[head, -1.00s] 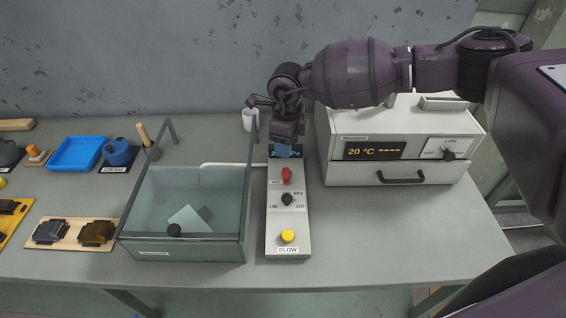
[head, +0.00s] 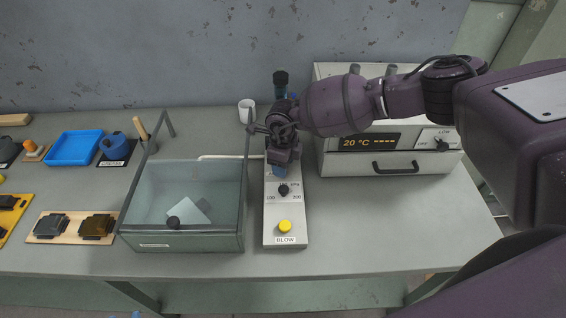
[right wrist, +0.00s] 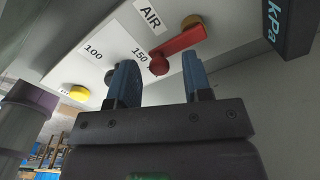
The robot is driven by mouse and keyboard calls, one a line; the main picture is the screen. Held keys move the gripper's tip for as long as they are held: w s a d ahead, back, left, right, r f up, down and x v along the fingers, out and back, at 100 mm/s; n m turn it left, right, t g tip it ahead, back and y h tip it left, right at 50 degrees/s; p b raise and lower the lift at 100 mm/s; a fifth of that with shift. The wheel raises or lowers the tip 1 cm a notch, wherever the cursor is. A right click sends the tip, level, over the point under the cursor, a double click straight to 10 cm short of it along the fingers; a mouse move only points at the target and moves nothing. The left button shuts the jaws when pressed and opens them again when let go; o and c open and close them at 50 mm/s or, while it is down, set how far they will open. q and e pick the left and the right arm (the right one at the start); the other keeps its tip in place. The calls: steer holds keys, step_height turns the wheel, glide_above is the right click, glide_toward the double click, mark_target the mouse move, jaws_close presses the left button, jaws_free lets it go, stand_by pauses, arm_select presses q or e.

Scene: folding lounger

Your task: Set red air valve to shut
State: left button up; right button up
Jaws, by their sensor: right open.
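The red air valve lever (right wrist: 180,45) shows in the right wrist view on a pale panel beside the "AIR" label. It runs from a brass-coloured part to a rounded red end. My right gripper (right wrist: 159,72) is open, with its two blue fingers on either side of that end in the picture. I see no clear contact. In the head view my right gripper (head: 280,170) is over the upper part of the control panel (head: 285,212) and hides the lever. My left gripper is not in view.
Below the gripper on the panel are a black knob (head: 283,190) and a yellow BLOW button (head: 285,226). A clear-walled box (head: 185,243) stands close on the left. A white oven-like unit (head: 350,163) stands to the right.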

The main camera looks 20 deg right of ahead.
jaws_close()
